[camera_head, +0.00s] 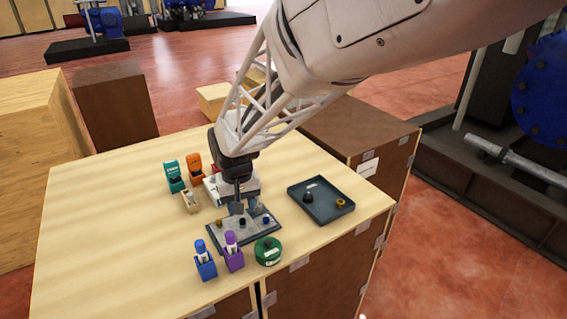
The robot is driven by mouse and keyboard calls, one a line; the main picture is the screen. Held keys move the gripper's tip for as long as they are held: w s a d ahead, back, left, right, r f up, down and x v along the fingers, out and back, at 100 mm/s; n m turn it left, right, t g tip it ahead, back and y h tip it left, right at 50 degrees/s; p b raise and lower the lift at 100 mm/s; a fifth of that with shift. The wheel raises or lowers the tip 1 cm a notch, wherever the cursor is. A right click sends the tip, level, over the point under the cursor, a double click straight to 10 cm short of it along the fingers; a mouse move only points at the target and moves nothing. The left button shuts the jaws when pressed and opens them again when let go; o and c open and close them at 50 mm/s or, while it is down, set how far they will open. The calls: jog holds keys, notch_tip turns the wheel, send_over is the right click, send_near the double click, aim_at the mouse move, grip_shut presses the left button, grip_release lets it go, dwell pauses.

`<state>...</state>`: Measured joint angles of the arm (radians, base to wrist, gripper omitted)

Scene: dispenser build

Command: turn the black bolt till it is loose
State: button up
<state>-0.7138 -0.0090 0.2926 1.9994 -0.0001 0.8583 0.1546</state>
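A grey plate (232,236) with a dark rim lies on the wooden table below my gripper. A small black bolt (242,222) stands near the middle of the plate. A gold piece is to its left and a blue piece (266,220) to its right. My gripper (238,208) points down just above and behind the black bolt. Its fingertips are small and dark here, so I cannot tell whether they are open or touch the bolt.
A dark tray (330,213) at the right holds a black part (308,198) and a gold ring (341,203). Blue (206,268) and purple (233,258) holders and a green round part (268,251) stand in front. Teal (174,177) and orange (195,168) dispensers stand behind left.

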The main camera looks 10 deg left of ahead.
aim_at(242, 221)
jog(key=shift+r, duration=1.8)
jog(key=m, duration=1.2)
jog(key=shift+f, duration=0.15)
jog(key=shift+f, duration=3.8)
grip_shut()
